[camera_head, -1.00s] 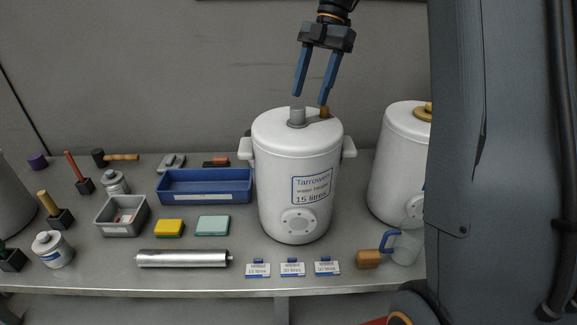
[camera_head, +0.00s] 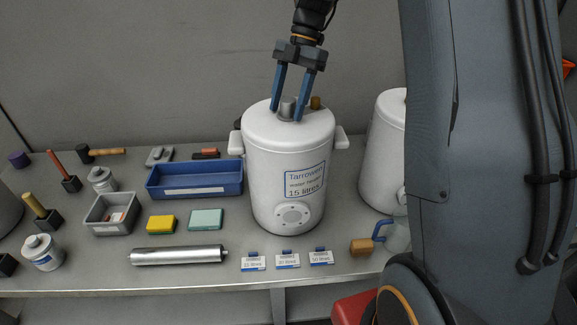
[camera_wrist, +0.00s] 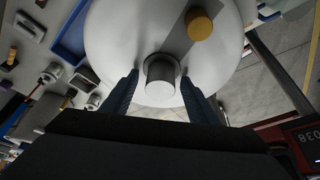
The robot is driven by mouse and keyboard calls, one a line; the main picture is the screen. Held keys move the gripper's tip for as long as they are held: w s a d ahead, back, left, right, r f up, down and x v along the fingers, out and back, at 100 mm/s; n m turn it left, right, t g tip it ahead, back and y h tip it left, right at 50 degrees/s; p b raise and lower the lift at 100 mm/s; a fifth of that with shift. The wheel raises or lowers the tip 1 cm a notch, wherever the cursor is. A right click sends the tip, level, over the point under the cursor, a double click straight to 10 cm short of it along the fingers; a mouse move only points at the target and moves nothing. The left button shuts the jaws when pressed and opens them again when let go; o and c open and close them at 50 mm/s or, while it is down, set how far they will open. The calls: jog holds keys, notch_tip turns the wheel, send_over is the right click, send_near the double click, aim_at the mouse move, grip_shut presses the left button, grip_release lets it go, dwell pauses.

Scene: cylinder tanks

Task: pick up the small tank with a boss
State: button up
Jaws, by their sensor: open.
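The small white tank (camera_head: 262,165), labelled "Tarrowen water heater 15 litres", stands upright on the bench with a grey cylindrical boss (camera_head: 287,106) on its lid. My gripper (camera_head: 285,117) is open, its two blue fingers pointing down on either side of the boss, with the tips low near the lid. In the wrist view the boss (camera_wrist: 160,72) lies between the fingertips (camera_wrist: 158,82), with a gap visible on each side. A brass-coloured knob (camera_head: 315,102) sits on the lid behind the boss, outside the fingers; it also shows in the wrist view (camera_wrist: 199,25).
A second white tank (camera_head: 383,150) stands to the right, partly hidden by my arm. A blue tray (camera_head: 194,193) lies left of the tank. Three small label cards (camera_head: 287,260), a metal cylinder (camera_head: 178,255) and a jug with a blue handle (camera_head: 396,236) lie in front.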

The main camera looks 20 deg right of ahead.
jog(key=c, duration=1.3)
grip_shut()
jog(key=shift+r, duration=0.1)
jog(key=shift+w, duration=0.1)
